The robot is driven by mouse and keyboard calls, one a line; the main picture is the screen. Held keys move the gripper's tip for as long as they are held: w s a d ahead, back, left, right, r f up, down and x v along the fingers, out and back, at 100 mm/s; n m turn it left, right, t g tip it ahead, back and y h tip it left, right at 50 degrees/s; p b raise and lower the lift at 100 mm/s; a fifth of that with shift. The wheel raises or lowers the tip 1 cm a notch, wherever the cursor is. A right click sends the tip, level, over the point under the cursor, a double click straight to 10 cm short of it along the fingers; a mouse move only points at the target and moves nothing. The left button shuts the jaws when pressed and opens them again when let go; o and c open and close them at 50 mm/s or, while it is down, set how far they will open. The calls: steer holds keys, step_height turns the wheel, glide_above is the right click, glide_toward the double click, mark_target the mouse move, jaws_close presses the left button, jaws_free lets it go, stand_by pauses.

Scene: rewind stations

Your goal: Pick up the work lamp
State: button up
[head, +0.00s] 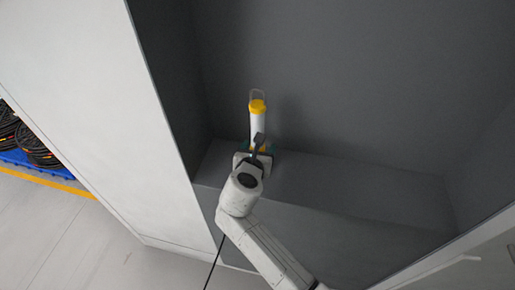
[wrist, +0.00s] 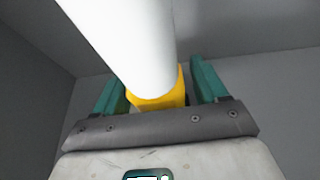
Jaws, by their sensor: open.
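The work lamp (head: 257,124) has a white tube, a yellow cap and a wire hook on top. It stands upright on a grey shelf in an open cabinet, near the left wall. My gripper (head: 258,150) is at the lamp's lower part, which it partly hides. In the wrist view the lamp's white tube (wrist: 130,45) and yellow base lie between the two teal fingers of my gripper (wrist: 158,85). The fingers are open, with a gap showing on the right side; contact on the left is hard to tell.
The dark cabinet's shelf (head: 350,190) is bare to the right of the lamp. The cabinet's pale left side (head: 90,90) rises close by. Coiled black cables (head: 35,145) lie on a blue pallet at the far left, beside a yellow floor line.

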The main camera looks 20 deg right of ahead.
steer(key=c, duration=1.3)
jaws_close()
steer(key=shift+r, duration=0.15)
